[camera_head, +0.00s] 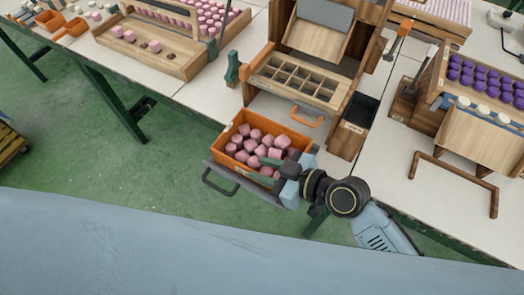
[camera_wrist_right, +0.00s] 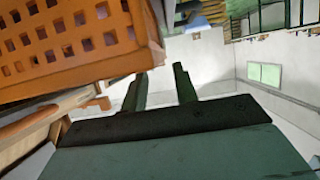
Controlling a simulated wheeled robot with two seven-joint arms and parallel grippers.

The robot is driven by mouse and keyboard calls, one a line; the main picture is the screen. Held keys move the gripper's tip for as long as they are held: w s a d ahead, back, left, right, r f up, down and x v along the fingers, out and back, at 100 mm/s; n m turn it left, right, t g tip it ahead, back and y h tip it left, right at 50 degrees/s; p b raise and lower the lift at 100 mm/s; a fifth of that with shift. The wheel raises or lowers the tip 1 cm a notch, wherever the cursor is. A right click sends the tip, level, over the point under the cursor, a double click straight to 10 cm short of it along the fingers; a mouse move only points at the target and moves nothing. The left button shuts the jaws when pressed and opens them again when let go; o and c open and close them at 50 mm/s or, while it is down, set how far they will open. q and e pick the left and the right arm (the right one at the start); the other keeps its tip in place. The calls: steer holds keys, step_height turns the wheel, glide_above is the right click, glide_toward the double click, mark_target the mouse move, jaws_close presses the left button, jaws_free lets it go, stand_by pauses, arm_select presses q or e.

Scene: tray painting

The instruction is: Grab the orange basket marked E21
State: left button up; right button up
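In the right wrist view the basket's perforated orange side (camera_wrist_right: 65,35) fills the upper left. There the fingers of my right gripper (camera_wrist_right: 160,85) are apart, with nothing seen between them. My left gripper is not in view.
A wooden stand with a compartment tray (camera_head: 290,84) and an orange handle (camera_head: 308,117) is behind the basket. A dark bin (camera_head: 360,116) stands to its right. A wooden rack with purple pieces (camera_head: 487,80) is farther right.

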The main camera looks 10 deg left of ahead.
mark_target(242, 165)
steer(key=shift+x, duration=2.6)
steer(key=shift+s+a, duration=0.1)
steer(key=shift+s, duration=0.05)
steer(key=shift+c, duration=0.4)
jaws_close()
steer(key=shift+r, duration=0.15)
